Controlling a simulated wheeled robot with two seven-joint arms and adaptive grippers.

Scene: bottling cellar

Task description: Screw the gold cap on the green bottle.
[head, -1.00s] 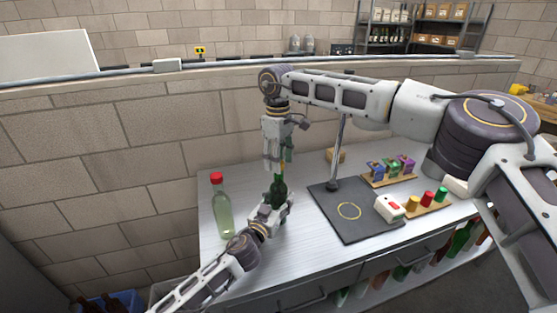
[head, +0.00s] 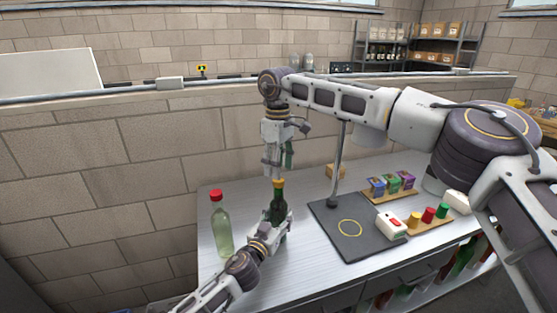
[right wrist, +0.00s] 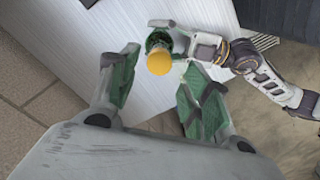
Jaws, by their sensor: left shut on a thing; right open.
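The green bottle (head: 279,206) stands upright on the metal table, with the gold cap (head: 278,183) on top of its neck. My left gripper (head: 281,224) is shut around the bottle's body from the front. My right gripper (head: 275,172) points down just above the cap, open and empty. In the right wrist view its green-padded fingers (right wrist: 160,74) are spread wide to either side of the gold cap (right wrist: 159,62). The bottle's shoulder (right wrist: 157,39) and my left gripper (right wrist: 204,46) show beside the cap. How tightly the cap sits cannot be told.
A clear pale-green bottle with a red cap (head: 222,225) stands left of the green bottle. A dark mat (head: 345,248) with a yellow ring and a post lies to the right. Beyond are a white device (head: 390,225), a rack of coloured caps (head: 428,225) and small boxes (head: 392,186).

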